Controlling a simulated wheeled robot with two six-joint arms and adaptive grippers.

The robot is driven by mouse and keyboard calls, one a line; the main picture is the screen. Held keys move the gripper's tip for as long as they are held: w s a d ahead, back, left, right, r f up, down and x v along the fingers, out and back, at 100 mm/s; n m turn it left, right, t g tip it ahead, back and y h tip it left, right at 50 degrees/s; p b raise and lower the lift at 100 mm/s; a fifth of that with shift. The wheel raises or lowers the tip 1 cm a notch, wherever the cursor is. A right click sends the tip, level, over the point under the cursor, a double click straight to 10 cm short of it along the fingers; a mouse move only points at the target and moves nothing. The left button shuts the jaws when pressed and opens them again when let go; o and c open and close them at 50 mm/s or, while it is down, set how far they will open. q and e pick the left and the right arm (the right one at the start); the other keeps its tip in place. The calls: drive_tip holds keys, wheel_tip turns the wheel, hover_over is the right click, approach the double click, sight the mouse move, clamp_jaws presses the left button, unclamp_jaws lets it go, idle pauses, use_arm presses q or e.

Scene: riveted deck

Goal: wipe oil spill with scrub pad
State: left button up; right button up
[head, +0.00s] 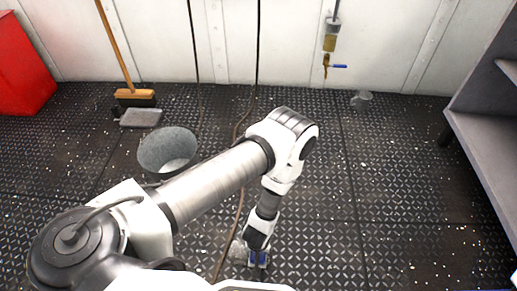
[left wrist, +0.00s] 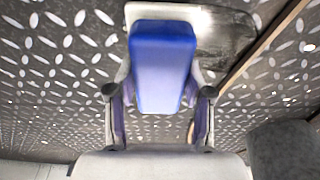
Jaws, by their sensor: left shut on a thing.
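My left gripper (head: 258,251) is low over the deck at the bottom centre of the head view. It is shut on the blue scrub pad (head: 258,263). In the left wrist view the pad (left wrist: 163,65) sits between the two fingers, with a pale part showing behind its far end. A shiny wet patch, the oil spill (head: 238,252), lies just left of the gripper in the head view. In the left wrist view the spill (left wrist: 228,38) is a darker glossy area beside the pad. Whether the pad touches the deck is unclear. My right gripper is out of view.
A brown hose (head: 239,205) runs along the deck beside the spill. A metal bucket (head: 167,150) stands left of my arm. A broom (head: 134,97) and dustpan (head: 141,118) are by the wall. A grey shelf (head: 485,135) stands right. The right deck is mostly clear.

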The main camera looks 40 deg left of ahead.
use_arm(q)
drive_tip(key=shift+f+b, duration=0.55)
drive_tip(key=shift+f, duration=0.35)
